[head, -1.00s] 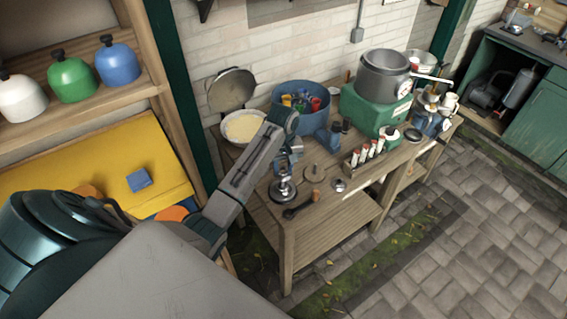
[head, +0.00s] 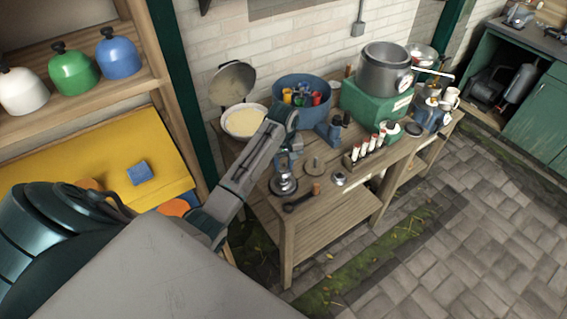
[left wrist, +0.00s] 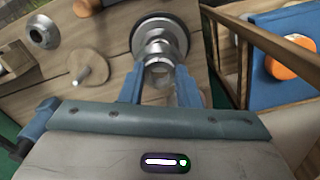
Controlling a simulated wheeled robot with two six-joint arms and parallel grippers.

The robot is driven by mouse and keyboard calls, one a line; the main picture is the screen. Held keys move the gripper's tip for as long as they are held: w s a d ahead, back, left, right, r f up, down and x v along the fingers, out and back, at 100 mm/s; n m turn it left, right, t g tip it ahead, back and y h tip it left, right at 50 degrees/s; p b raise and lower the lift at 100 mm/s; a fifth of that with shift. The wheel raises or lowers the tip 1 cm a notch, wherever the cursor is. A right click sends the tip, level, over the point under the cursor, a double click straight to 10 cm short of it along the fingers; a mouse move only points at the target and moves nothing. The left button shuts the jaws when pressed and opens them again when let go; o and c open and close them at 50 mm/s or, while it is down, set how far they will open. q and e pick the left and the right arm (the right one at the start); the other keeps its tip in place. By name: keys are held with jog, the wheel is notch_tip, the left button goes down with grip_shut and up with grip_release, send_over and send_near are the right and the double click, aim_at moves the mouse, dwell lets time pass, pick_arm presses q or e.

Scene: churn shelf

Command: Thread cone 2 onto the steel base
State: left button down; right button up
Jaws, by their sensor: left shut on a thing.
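The steel base (head: 283,186) is a round metal piece with a dark rim near the front left corner of the wooden bench. In the left wrist view the base (left wrist: 162,22) shows beyond my fingers, with shiny metal stacked at its middle. My left gripper (head: 287,160) points down over it. In the left wrist view its blue fingers (left wrist: 158,84) are shut on a small steel piece (left wrist: 158,74), apparently cone 2, in line with the base's middle. Whether the piece touches the base is unclear. Another steel cone (head: 339,179) lies apart to the right. My right gripper is not in view.
A wooden disc with a peg (head: 313,166) and a dark wrench-like tool (head: 299,202) lie near the base. A rack of red-topped tubes (head: 368,150), a blue tub (head: 302,91) and a green machine (head: 375,102) stand behind. A shelf post rises at left.

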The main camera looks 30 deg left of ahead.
aim_at(283, 173)
pick_arm(q)
jog(key=shift+f, duration=2.35)
dwell(1.5)
jog(key=c, duration=0.7)
grip_release()
jog(key=shift+r, duration=3.45)
